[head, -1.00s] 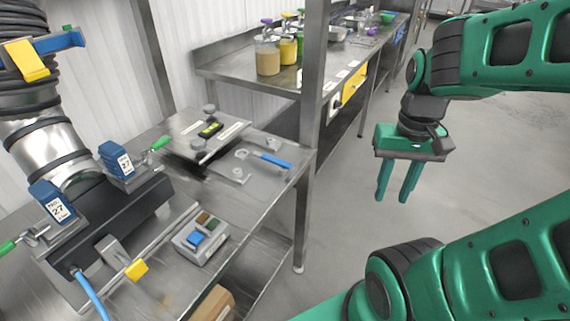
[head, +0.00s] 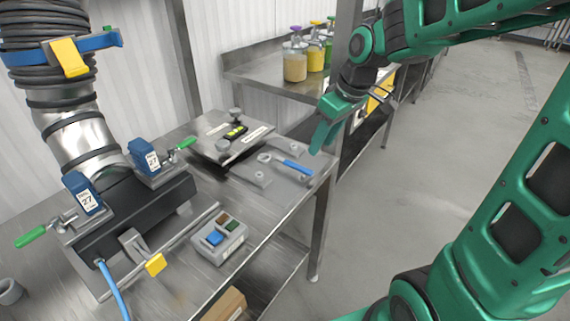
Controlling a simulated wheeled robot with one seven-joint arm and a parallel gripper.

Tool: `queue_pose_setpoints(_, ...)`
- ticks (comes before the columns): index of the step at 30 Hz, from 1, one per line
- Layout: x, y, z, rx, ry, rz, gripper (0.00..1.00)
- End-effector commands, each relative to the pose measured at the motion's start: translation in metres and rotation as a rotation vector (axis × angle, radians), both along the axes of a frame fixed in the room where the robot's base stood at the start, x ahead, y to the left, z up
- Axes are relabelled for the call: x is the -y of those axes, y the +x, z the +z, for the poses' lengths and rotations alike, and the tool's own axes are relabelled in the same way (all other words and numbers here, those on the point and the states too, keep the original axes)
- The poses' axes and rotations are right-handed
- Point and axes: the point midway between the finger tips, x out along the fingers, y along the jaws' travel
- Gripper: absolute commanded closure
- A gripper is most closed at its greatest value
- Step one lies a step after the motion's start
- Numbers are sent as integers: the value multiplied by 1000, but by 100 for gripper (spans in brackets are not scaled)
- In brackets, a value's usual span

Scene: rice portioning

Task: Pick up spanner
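The spanner (head: 294,167) has a blue handle and a grey ring head. It lies on the metal table's right part, across small grey holders (head: 262,178). My green gripper (head: 318,136) is above and a little behind the spanner's handle end in the picture, apart from it, pointing down. It is seen side-on, so the fingers overlap and the gap between them is hidden. No object shows in it.
A button box (head: 219,239) stands at the table's front edge. A black device with a hose (head: 130,210) fills the left. A steel post (head: 350,30) and a back bench with jars (head: 295,66) stand behind my gripper.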

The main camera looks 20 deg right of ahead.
Motion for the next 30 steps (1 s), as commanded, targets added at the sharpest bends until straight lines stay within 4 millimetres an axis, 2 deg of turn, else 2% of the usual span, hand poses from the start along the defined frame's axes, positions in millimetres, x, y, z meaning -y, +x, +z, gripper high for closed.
queue_pose_setpoints(1, -13, 13, 0, 19, 7, 57, 62)
queue_pose_setpoints(3, -25, 24, 1, 43, 14, 113, 62)
queue_pose_setpoints(6, -35, 33, -3, 58, 20, 150, 62)
queue_pose_setpoints(15, -43, 46, -42, 58, 20, 151, 62)
queue_pose_setpoints(23, -47, 52, -57, 58, 20, 150, 62)
queue_pose_setpoints(30, -54, 64, -87, 58, 20, 148, 62)
